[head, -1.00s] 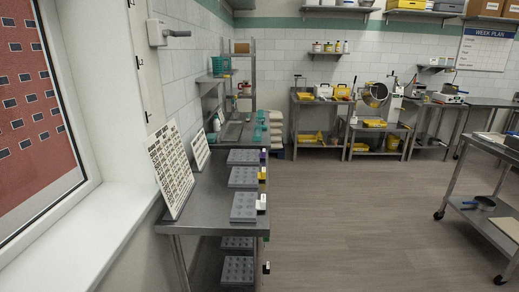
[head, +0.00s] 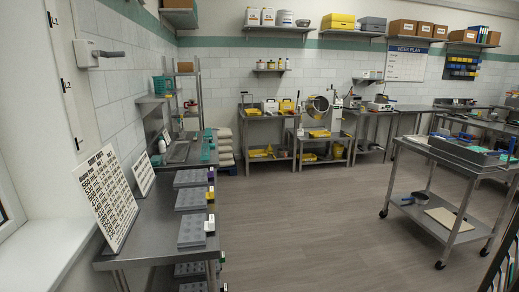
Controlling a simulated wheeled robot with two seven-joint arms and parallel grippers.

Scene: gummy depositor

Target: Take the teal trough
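Several teal objects stand at the far left along the tiled wall. A teal basket-like container (head: 163,85) sits on an upper shelf. Teal pieces (head: 208,146) stand at the right end of the steel counter below it. They are small in the picture, and I cannot tell which of them is the teal trough. Neither of my grippers is in view.
A steel table (head: 150,235) with grey molds (head: 192,198) and white boards (head: 106,197) stands near left. A wheeled steel cart (head: 436,222) stands at right. Steel tables (head: 267,121) line the back wall. The grey floor (head: 300,220) between them is clear.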

